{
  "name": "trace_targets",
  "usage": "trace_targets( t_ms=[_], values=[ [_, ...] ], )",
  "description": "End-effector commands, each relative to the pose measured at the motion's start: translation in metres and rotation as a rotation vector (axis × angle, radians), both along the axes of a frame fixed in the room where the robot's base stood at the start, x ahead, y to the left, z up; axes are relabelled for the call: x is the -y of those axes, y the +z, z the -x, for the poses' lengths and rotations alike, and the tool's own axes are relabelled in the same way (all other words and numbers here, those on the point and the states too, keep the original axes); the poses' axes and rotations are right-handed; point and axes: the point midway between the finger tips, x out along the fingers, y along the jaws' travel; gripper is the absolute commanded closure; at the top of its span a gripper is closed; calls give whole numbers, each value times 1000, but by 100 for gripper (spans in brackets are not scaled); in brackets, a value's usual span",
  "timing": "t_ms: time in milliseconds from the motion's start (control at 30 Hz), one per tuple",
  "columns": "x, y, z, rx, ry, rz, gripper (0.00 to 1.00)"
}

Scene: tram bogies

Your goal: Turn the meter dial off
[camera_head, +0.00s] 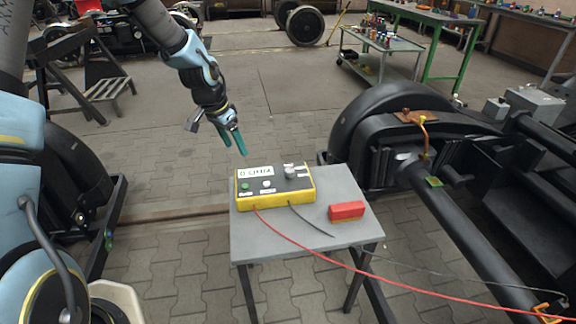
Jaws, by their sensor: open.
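The meter (262,200) is a yellow box with a dark grey face, standing on a small grey table. Its white display (256,172) is at the top left of the face, with a green button (245,186) and a white button (266,184) below. The grey dial (290,172) sits at the upper right of the face; its pointer setting is too small to tell. My gripper (234,143) has teal fingers, open and empty, pointing down above and behind the meter's left half. It is apart from the dial.
A red block (346,211) lies on the grey table (270,241), right of the meter. A red lead (300,244) and a black lead (312,222) run from the meter's front. A dark bogie (385,110) stands close on the right. Paved floor behind the table is clear.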

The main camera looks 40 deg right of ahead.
Motion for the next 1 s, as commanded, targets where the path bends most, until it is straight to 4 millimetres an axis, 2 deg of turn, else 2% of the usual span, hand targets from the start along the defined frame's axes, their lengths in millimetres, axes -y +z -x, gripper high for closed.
trace_targets(
  t_ms=[33,100,233,333,467,800,1000],
  values=[
    [32,-11,8,-4,-77,25,31],
    [65,-21,17,0,-161,57,31],
    [104,-33,30,8,-257,98,31],
    [116,-38,34,11,-289,112,31],
    [123,-47,36,10,-296,114,31],
    [144,-102,38,8,-293,113,31],
    [154,-126,37,10,-292,112,31]
  ],
)
